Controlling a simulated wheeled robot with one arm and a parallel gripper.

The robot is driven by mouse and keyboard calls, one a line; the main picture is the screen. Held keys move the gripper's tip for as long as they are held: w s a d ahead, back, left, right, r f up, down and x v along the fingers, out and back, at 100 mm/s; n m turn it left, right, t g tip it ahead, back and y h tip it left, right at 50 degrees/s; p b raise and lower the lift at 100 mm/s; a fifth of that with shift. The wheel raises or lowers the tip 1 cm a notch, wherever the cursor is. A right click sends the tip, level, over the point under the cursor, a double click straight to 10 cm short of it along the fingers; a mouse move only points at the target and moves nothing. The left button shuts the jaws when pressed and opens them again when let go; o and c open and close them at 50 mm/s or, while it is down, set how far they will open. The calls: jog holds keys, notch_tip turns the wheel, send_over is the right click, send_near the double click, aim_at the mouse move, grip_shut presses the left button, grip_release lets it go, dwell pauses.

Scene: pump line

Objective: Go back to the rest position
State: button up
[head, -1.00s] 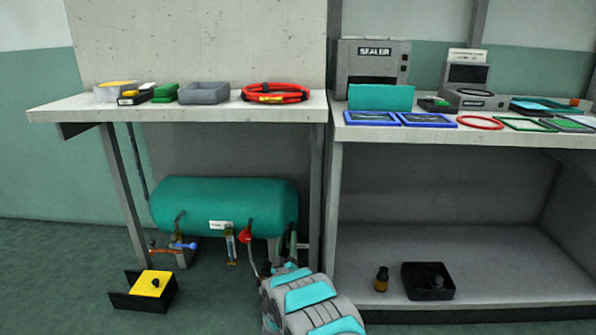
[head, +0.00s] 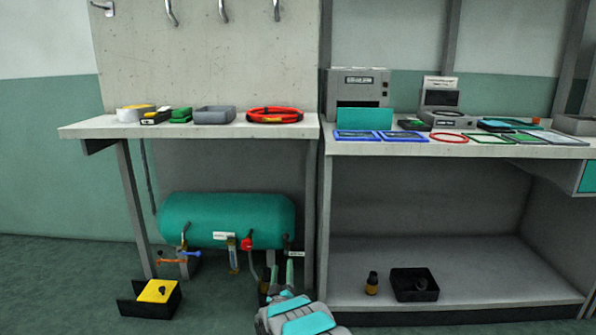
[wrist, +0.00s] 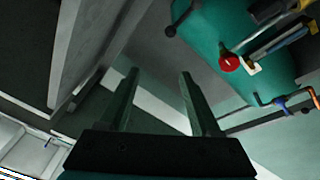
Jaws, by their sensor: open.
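My gripper (wrist: 158,88) shows in the wrist view with its two fingers spread apart and nothing between them.
The left bench (head: 100,128) holds a grey bin (head: 214,115) and a red coiled hose (head: 275,115). The right bench's lower shelf (head: 480,270) holds a brown bottle (head: 372,284) and a black tray (head: 414,286). A yellow-topped black box (head: 152,299) stands on the floor. Open floor lies at left.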

jog(key=s+d+r+m+g+y+p, duration=0.1)
jog(key=d+r+g, duration=0.1)
jog(key=r+g, duration=0.15)
jog(key=d+r+m+g+p, duration=0.1)
jog(key=d+r+g, duration=0.1)
jog(key=r, duration=0.3)
jog(key=s+d+r+m+g, duration=0.1)
jog(key=s+d+r+g, duration=0.15)
jog(key=s, duration=0.45)
jog(key=s+d+r+g, duration=0.2)
jog(key=s+r+g, duration=0.15)
jog(key=s, duration=0.35)
jog(key=s+d+r+m+g+p, duration=0.1)
jog(key=s+d+r+g, duration=0.1)
jog(key=s, duration=1.4)
jog(key=s+d+r+m+g+p, duration=0.1)
jog(key=s+d+r+g, duration=0.2)
jog(key=s, duration=1.4)
jog(key=s+d+r+m+g+p, duration=0.1)
jog(key=s+d+g, duration=0.5)
jog(key=s, duration=1.1)
jog(key=shift+s+d+r+m+h, duration=0.3)
jog(key=shift+d+r+m, duration=0.1)
jog(key=shift+r, duration=0.4)
jog(key=shift+o, duration=0.2)
jog(key=shift+w, duration=0.1)
